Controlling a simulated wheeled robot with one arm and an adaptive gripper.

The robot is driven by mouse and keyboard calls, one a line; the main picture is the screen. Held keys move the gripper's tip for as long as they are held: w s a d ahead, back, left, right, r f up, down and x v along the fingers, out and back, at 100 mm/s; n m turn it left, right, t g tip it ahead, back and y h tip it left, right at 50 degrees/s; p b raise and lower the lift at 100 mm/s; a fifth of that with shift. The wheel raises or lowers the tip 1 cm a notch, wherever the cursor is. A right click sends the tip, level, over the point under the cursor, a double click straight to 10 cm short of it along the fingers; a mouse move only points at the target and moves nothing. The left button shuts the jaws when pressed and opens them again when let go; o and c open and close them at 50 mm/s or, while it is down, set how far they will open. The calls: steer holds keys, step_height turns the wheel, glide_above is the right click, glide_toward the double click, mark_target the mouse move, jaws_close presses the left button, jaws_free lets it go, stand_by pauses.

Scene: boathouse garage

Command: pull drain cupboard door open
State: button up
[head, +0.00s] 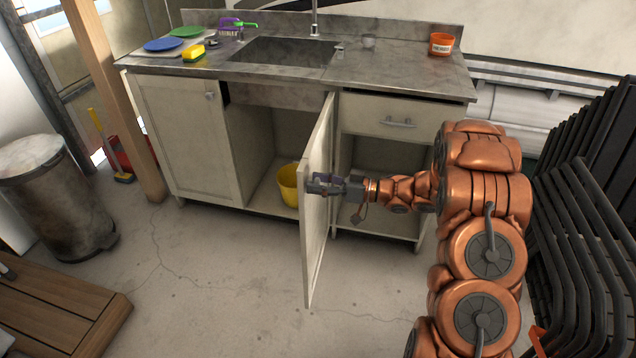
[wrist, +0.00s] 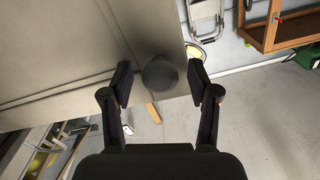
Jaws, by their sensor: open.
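The drain cupboard door (head: 314,235) under the sink stands swung well out from the cabinet, seen nearly edge-on. Its pale panel (wrist: 70,50) fills the upper left of the wrist view. A dark round knob (wrist: 160,75) on it sits between the fingertips of my gripper (wrist: 158,80), with gaps on both sides. In the head view my gripper (head: 322,184) is at the door's right side, and the knob is not clear there. The open compartment shows a yellow bucket (head: 289,185), partly hidden by the door.
The steel sink counter (head: 400,75) carries plates, a sponge, a glass and an orange tub (head: 441,44). A lidded bin (head: 55,195) stands left, with a wooden platform (head: 60,310) in front. Stacked dark chairs (head: 590,220) are at right. Bare concrete floor (head: 220,270) lies before the cabinet.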

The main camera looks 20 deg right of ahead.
steer(key=v, duration=1.2)
stand_by(0.6)
steer(key=w+d+r+m+t+h, duration=0.2)
steer(key=w+d+r+h, duration=0.15)
steer(key=w+h, duration=0.3)
steer(key=w+d+r+m+t+h, duration=0.1)
steer(key=w+d+r+t+h, duration=0.1)
steer(key=w+d+h, duration=0.4)
step_height(320, 180, up, 4)
steer(key=s+d+m+g+h, duration=0.1)
steer(key=s+m+h, duration=0.2)
steer(key=h, duration=0.2)
steer(key=s+a+f+m+g+y, duration=0.1)
steer(key=s+a+g, duration=0.55)
steer(key=s, duration=0.95)
steer(key=s+a+m+g, duration=0.1)
steer(key=s+a+g, duration=0.2)
steer(key=s+a, duration=0.9)
steer(key=s+a+f+m+g+y, duration=0.1)
steer(key=s+a+g, duration=0.3)
steer(key=s, duration=1.5)
step_height(320, 180, up, 13)
steer(key=p, duration=1.2)
steer(key=shift+w+p, duration=0.25)
steer(key=shift+p, duration=0.05)
